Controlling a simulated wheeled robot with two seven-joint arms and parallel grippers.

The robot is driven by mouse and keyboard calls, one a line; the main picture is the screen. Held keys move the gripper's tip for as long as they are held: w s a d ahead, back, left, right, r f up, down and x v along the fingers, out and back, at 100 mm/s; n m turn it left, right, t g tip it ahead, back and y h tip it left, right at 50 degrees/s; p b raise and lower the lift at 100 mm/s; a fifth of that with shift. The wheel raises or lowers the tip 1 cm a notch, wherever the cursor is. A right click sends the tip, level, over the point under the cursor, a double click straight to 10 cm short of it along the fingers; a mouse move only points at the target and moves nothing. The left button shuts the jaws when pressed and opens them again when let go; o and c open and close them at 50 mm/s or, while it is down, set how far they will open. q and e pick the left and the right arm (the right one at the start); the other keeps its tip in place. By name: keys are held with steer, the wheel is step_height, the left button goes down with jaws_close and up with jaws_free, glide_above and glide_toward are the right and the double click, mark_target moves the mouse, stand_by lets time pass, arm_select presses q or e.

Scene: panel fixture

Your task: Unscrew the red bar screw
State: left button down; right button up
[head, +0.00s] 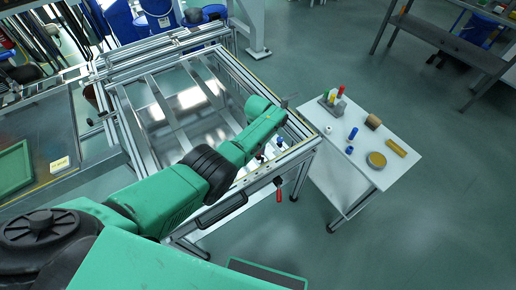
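A red-handled piece (279,194) with a dark upper end hangs upright at the near right edge of the panel fixture (235,188); it looks like the red bar screw, though it is too small to be sure. A small blue piece (280,142) and a small dark piece with a little red (260,157) sit on the fixture's right rail. My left arm reaches across the fixture from the left. Its gripper (289,101) is at the far right rail, well beyond and apart from the red-handled piece. Its fingers are too small to read. My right gripper is not in view.
A white side table (395,168) at the right holds a block with coloured pieces (333,100), blue pieces, a round tin (376,160) and a yellow bar (396,147). A grey shelf (445,42) stands at the back right. The floor at lower right is clear.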

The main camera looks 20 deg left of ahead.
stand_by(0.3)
arm_select(q)
steer(key=c, duration=0.6)
jaws_free()
steer(key=shift+r, duration=0.1)
step_height(320, 180, up, 7)
steer(key=p, duration=0.4)
step_height(320, 180, up, 8)
steer(key=shift+f, duration=0.25)
